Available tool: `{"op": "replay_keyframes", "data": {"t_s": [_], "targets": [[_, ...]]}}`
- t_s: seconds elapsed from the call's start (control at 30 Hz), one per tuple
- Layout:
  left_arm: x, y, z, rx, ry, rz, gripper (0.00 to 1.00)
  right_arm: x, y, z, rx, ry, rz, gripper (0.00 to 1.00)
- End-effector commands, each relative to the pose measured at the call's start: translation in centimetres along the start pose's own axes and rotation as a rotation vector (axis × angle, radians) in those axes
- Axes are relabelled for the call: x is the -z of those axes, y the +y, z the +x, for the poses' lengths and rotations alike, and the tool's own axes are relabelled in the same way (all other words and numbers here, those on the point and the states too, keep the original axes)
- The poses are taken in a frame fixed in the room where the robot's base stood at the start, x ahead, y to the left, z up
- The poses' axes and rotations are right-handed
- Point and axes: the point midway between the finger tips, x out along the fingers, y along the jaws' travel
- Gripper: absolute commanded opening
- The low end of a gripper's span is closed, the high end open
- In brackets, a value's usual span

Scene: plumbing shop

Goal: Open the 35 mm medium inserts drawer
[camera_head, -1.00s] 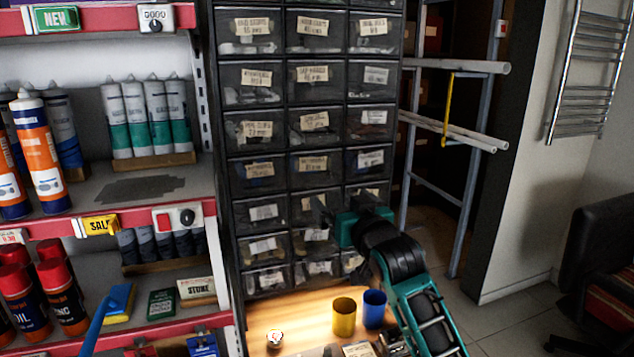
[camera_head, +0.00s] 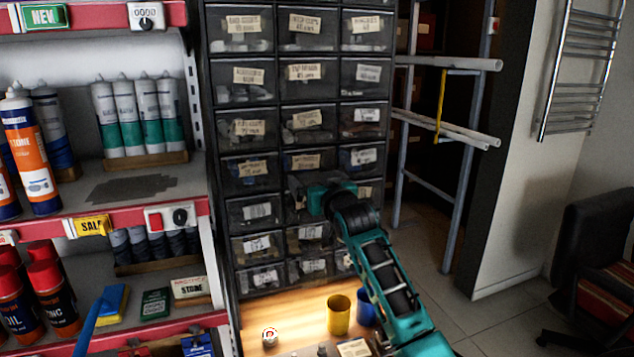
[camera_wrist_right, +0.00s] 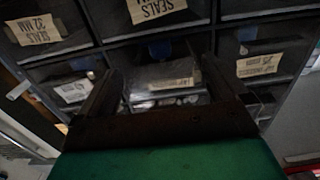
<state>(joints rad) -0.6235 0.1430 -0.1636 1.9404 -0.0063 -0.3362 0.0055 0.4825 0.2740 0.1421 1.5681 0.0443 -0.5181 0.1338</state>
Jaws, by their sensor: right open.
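The dark drawer cabinet (camera_head: 223,205) has three columns of small clear-fronted drawers with paper labels. The label texts are mostly too blurred to read, so I cannot tell which is the 35 mm medium inserts drawer. My right gripper (camera_head: 304,187) is in front of the middle column, in the lower half, and hides part of a drawer there. In the right wrist view the open fingers (camera_wrist_right: 163,88) frame a middle drawer front (camera_wrist_right: 150,74) with a tilted, unreadable label. The fingers hold nothing. My left gripper is not in view.
A wooden counter (camera_head: 290,310) below the cabinet bears a yellow cup (camera_head: 339,315) and a blue cup (camera_head: 366,308), close to my right arm. Red-edged shelves (camera_head: 150,222) with tubes and cans stand left. A pipe rack (camera_head: 450,150) stands right.

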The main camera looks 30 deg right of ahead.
Motion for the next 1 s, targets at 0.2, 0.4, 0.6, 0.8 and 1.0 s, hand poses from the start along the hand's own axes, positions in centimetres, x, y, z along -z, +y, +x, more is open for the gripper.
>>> {"op": "replay_keyframes", "data": {"t_s": [0.2,0.4,0.6,0.8,1.0], "targets": [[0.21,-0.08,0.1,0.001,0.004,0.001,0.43,0.01,0.01,-0.02,0.0,0.0,0.0,0.91],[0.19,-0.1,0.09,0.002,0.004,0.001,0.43,0.0,0.01,-0.03,0.0,0.0,0.0,0.72],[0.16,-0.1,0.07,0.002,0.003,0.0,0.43,-0.01,0.01,-0.03,0.0,0.0,0.0,0.53],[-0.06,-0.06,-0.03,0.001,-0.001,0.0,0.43,-0.02,0.0,-0.04,0.0,0.0,0.0,0.34],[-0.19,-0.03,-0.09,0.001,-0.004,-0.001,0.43,-0.03,-0.01,-0.02,0.0,-0.001,0.0,0.22]]}}
